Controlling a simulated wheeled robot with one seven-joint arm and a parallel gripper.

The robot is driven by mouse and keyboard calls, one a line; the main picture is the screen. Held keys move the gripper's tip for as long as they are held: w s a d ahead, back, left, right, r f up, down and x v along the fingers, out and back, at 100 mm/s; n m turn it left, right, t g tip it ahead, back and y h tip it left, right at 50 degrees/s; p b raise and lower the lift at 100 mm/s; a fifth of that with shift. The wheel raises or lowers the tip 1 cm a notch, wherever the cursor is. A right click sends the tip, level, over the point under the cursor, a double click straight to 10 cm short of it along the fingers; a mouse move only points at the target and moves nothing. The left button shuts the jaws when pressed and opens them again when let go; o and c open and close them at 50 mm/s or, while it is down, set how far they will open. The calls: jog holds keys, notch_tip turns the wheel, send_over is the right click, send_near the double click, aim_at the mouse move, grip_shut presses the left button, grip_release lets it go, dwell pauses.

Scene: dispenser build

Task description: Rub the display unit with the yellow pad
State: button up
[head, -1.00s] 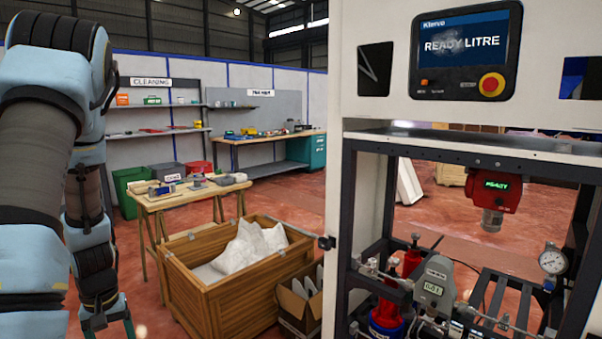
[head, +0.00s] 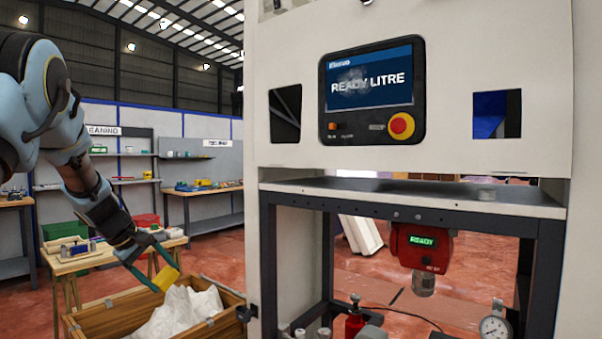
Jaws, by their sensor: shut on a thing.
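The display unit (head: 371,91) is a black panel on the white upper front of the machine. Its blue screen reads "READY LITRE", with a grey smudge over the left part of the text. A red and yellow knob sits at its lower right. My gripper (head: 158,270) is at the lower left, shut on the yellow pad (head: 166,277). The pad is well left of and below the display unit, apart from it, over the wooden crate's area. The pad's rubbing face cannot be made out.
A wooden crate (head: 90,326) with white crumpled material (head: 176,314) stands below my gripper. A wooden table (head: 88,262) with small items is behind it. The machine's shelf (head: 415,194) juts out below the display, with a red unit (head: 422,246) beneath. Square openings flank the display.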

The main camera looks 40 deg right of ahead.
jog(key=s+d+r+n+t+h+b, duration=0.1)
jog(key=s+d+r+t+h, duration=0.15)
jog(key=d+r, duration=0.75)
jog(key=s+d+r+n+t+h+b, duration=0.1)
jog(key=s+d+r+h, duration=0.2)
jog(key=d+r, duration=0.75)
jog(key=s+d+r+m+h+b, duration=0.1)
jog(key=s+d+r+h, duration=0.25)
jog(key=s+r, duration=0.8)
jog(key=s+d+r+m+h, duration=0.15)
jog(key=s+d+r, duration=0.5)
jog(key=r, duration=0.85)
jog(key=shift+d+n+g+p, duration=0.25)
jog(key=shift+d+n+p, duration=0.1)
jog(key=shift+d+p, duration=1.4)
jog(key=shift+x, duration=1.2)
jog(key=shift+s, duration=0.1)
